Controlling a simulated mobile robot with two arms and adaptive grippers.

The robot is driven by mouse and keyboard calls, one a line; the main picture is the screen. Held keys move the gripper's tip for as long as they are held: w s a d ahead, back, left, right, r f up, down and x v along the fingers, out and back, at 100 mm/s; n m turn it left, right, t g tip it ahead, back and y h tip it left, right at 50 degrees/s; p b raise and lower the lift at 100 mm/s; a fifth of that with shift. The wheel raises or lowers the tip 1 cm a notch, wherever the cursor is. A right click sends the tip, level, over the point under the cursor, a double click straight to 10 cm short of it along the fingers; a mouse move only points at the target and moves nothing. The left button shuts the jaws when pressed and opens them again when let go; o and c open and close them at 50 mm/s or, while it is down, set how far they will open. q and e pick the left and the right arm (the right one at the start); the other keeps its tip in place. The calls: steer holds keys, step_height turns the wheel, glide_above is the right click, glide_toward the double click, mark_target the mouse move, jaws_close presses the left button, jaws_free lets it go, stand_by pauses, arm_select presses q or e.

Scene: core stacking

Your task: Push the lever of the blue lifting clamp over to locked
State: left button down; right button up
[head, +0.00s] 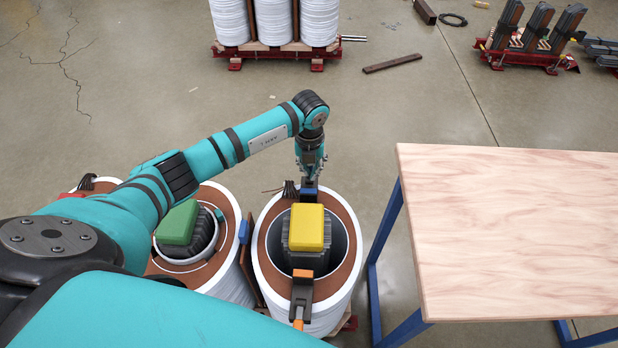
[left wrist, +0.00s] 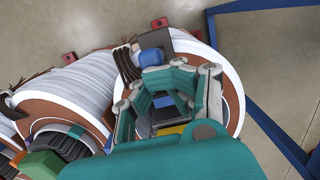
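The blue lifting clamp (head: 309,190) sits at the far rim of the right white coil (head: 337,290), partly hidden by my left gripper. My left gripper (head: 309,176) points down right over this clamp. In the left wrist view, its fingers (left wrist: 170,93) stand apart, with a small blue part (left wrist: 163,101) showing between them. A rounded blue piece (left wrist: 152,57) beside a dark plate shows just beyond the fingers. I cannot tell whether a finger touches the clamp, nor make out the lever's position. My right gripper is not in view.
A yellow block (head: 306,228) tops the dark core inside the coil; an orange-and-black clamp (head: 302,294) sits on the near rim. A coil with a green block (head: 178,223) stands left. A wooden table (head: 510,230) is close on the right.

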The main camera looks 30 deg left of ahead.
arm_select(q)
steer(key=shift+w+a+f+b, duration=0.25)
steer(key=shift+f+b, duration=0.1)
steer(key=shift+f, duration=0.2)
steer(key=shift+w+a+f+b, duration=0.2)
steer(key=shift+w+f+b, duration=0.1)
steer(key=shift+w+b, duration=0.35)
steer(key=shift+w+a+f+b, duration=0.1)
steer(key=shift+w+a+b, duration=0.05)
steer(key=shift+w+b, duration=0.3)
steer(key=shift+s, duration=0.1)
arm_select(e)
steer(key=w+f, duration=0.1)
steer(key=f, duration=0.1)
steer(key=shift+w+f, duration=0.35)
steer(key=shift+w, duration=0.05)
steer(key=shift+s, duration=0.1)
